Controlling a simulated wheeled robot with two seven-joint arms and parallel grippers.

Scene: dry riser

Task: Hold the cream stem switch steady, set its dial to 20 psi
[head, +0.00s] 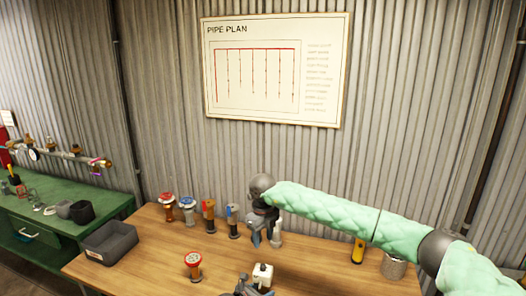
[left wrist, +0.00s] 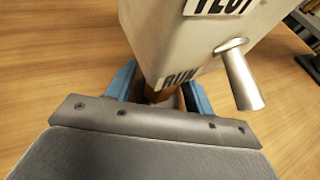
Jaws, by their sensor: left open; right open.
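The cream stem switch (head: 263,272) stands near the front of the wooden table. In the left wrist view its cream box (left wrist: 190,40) has a RUN label, a partly cut-off label and a silver lever (left wrist: 238,75), above a copper-brown stem. My left gripper (head: 247,286) is low beside the switch in the head view. Its blue fingers (left wrist: 160,98) are open, one on each side of the stem. Contact cannot be told. My right gripper (head: 262,230) is open farther back, beside a pale upright piece (head: 278,232), apart from the switch. I cannot make out the dial.
A red-topped valve (head: 194,265) stands left of the switch. Several upright fittings (head: 209,213) form a row behind. A grey tray (head: 108,243) is at the table's left; a yellow tool (head: 357,252) and metal cup (head: 393,266) are right. The right foreground tabletop is clear.

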